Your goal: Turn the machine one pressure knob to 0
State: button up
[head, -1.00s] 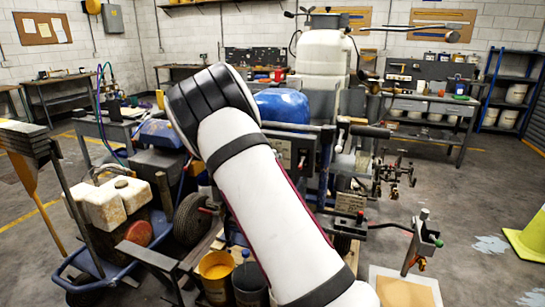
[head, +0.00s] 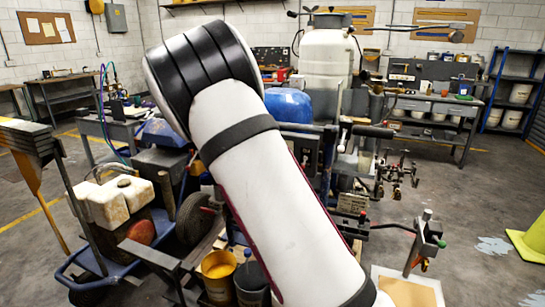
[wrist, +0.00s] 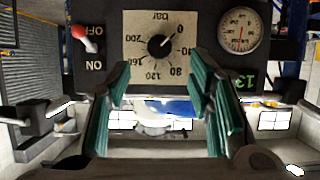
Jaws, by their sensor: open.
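The pressure knob (wrist: 158,45) is a dark round knob at the centre of a pale dial plate (wrist: 133,21) marked in bar. The numbers show turned about in the wrist view. The knob's pointer seems to lie at the upper right, near 0 on the side towards 40. My gripper (wrist: 160,86) is open, its teal-padded fingers apart in the wrist view. The knob appears above the gap between the fingertips, and nothing is held. In the head view my arm hides the gripper, the knob and the panel.
A red-tipped ON/OFF switch (wrist: 85,38) is left of the dial, and a round gauge (wrist: 239,30) is to its right. Buckets, including a yellow one (head: 217,277), stand below my arm.

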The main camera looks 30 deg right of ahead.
jog(key=shift+v, duration=2.25)
